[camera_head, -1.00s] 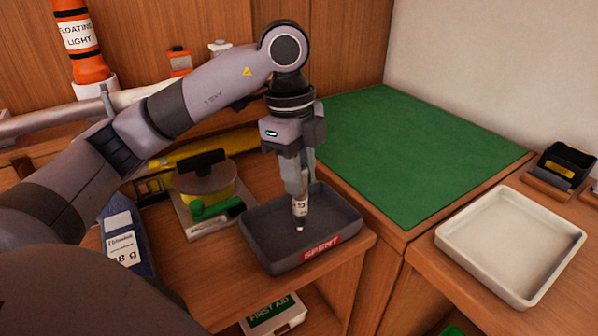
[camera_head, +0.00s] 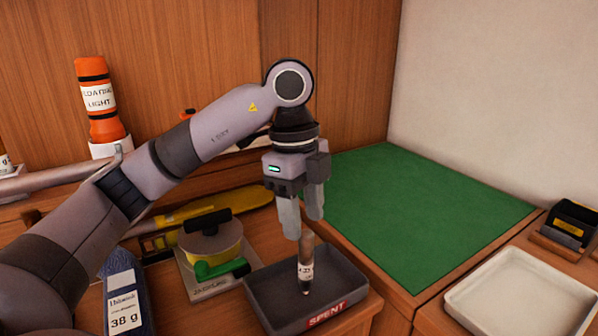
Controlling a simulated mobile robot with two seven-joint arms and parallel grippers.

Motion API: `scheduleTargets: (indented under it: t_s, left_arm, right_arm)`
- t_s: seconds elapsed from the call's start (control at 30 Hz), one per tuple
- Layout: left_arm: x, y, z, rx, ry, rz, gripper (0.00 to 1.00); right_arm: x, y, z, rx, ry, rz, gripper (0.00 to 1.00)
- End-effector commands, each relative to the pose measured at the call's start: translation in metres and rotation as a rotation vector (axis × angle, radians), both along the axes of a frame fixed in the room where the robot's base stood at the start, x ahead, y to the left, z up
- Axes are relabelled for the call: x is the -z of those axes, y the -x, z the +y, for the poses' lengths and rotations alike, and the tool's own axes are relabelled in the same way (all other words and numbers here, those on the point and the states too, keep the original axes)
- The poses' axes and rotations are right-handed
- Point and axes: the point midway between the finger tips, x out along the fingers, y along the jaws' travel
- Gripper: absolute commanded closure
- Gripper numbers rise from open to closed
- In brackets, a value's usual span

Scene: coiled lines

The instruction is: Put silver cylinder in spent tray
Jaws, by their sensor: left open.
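The silver cylinder (camera_head: 306,264) is slim, with a white printed label and a narrow lower tip. It is upright, inside the outline of the dark grey spent tray (camera_head: 262,296), which has a red SPENT label on its front. Whether its tip touches the tray floor I cannot tell. My left gripper (camera_head: 303,226) is directly above the cylinder, pointing down, with its fingers apart. The fingertips are close to the cylinder's top end. My right gripper is not in view.
A green mat (camera_head: 410,200) lies behind right, clear. An empty white tray (camera_head: 525,295) is at right. An orange floating light (camera_head: 100,100) stands back left.

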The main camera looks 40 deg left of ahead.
Motion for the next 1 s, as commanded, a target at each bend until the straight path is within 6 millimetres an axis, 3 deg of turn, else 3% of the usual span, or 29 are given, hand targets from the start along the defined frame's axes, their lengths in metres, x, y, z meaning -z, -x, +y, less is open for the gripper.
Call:
scheduleTargets:
  t_s: [0.1,0.4,1.0]
  left_arm:
    - [-0.028,-0.001,0.003,-0.004,0.000,-0.006,0.48]
    - [-0.067,0.000,0.008,-0.003,0.000,-0.002,0.48]
    - [-0.076,0.000,0.009,-0.002,0.000,0.000,0.48]
  right_arm:
    - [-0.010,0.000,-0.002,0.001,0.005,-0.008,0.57]
    - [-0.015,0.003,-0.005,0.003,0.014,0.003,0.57]
    - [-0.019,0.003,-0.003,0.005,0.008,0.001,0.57]
